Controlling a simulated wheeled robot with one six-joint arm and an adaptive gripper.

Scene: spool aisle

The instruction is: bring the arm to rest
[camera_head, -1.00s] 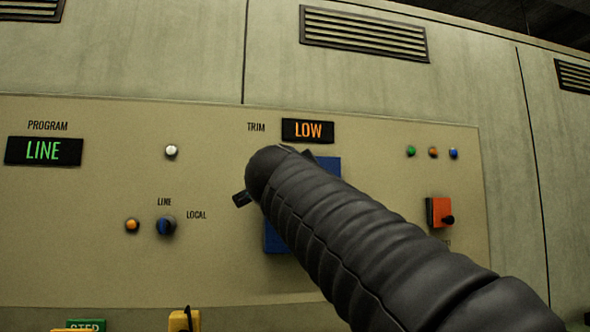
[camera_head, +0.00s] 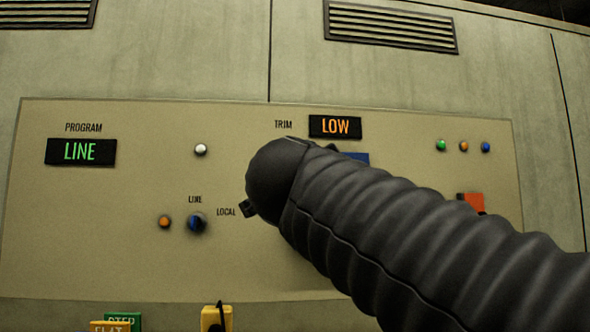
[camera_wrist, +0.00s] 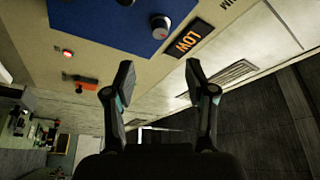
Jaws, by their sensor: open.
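My gripper (camera_wrist: 160,85) shows in the wrist view with its two fingers spread apart and nothing between them. The wrist view is turned on its side, and the gripper hangs in front of the panel face, apart from it. In the head view my dark ribbed arm crosses the right half of the panel (camera_head: 100,240), and only a small dark tip of the gripper shows past its end. The arm hides most of a blue plate (camera_head: 356,158) below the TRIM display (camera_head: 335,127), which reads LOW. The blue plate (camera_wrist: 110,22) shows in the wrist view with a round knob (camera_wrist: 160,26).
The PROGRAM display (camera_head: 80,152) reads LINE. A selector knob (camera_head: 197,222) sits between LINE and LOCAL marks. A red block (camera_head: 470,203) is partly behind my arm. Yellow (camera_head: 212,318) and green (camera_head: 124,320) items stand at the bottom edge. The panel's left part is clear of my arm.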

